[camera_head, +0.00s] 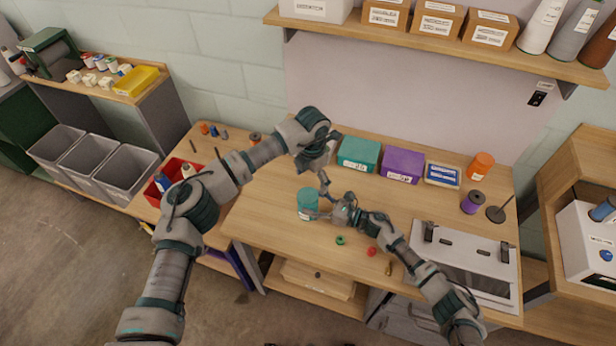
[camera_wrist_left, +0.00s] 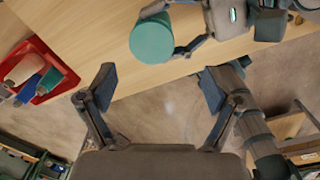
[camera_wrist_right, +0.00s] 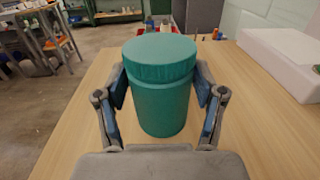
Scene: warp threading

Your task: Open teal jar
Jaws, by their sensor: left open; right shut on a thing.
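The teal jar (camera_head: 308,204) stands upright on the wooden workbench, with its round teal lid (camera_wrist_right: 159,56) on top. My right gripper (camera_head: 322,212) reaches it from the right and is shut on the jar's sides; the right wrist view shows a finger on each side of the jar (camera_wrist_right: 163,106). My left gripper (camera_head: 326,190) is open, above the bench beside and behind the jar. In the left wrist view, the jar's lid (camera_wrist_left: 152,42) lies beyond the open fingers (camera_wrist_left: 157,90), apart from them.
A teal box (camera_head: 358,154), purple box (camera_head: 402,165) and blue box (camera_head: 442,174) stand along the back. A green ring (camera_head: 340,240) and red piece (camera_head: 371,252) lie in front. A red bin (camera_head: 172,176) is left, and a purple spool (camera_head: 472,202) right.

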